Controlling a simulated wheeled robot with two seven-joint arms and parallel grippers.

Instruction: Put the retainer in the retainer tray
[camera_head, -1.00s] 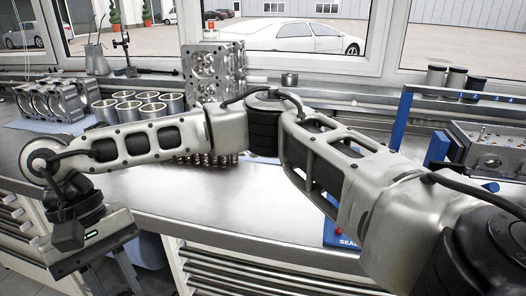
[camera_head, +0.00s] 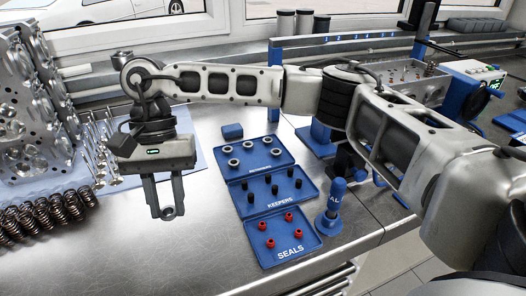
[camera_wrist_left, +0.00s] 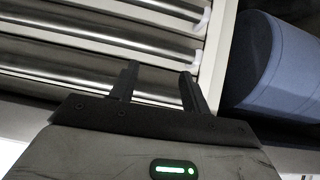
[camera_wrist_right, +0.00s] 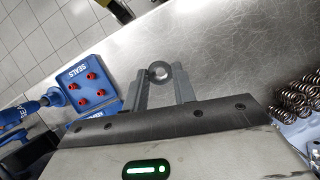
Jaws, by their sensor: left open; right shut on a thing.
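My right gripper (camera_head: 167,210) is shut on a small grey ring-shaped retainer (camera_head: 168,212). It holds the retainer at its fingertips, above the bare metal bench, left of the trays. The retainer also shows between the fingertips in the right wrist view (camera_wrist_right: 159,72). The blue retainer tray (camera_head: 250,156) is the rearmost of three joined trays, to the right of this gripper. Several grey rings sit in it. My left gripper (camera_wrist_left: 158,82) is open and empty in the left wrist view, by the drawer fronts. It is not in the head view.
The keepers tray (camera_head: 262,203) and seals tray (camera_head: 285,255) lie in front of the retainer tray. A blue-handled tool (camera_head: 334,200) stands to their right. Valve springs (camera_head: 45,215), valves (camera_head: 103,150) and a cylinder head (camera_head: 35,90) are at left. Bare bench lies between springs and trays.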

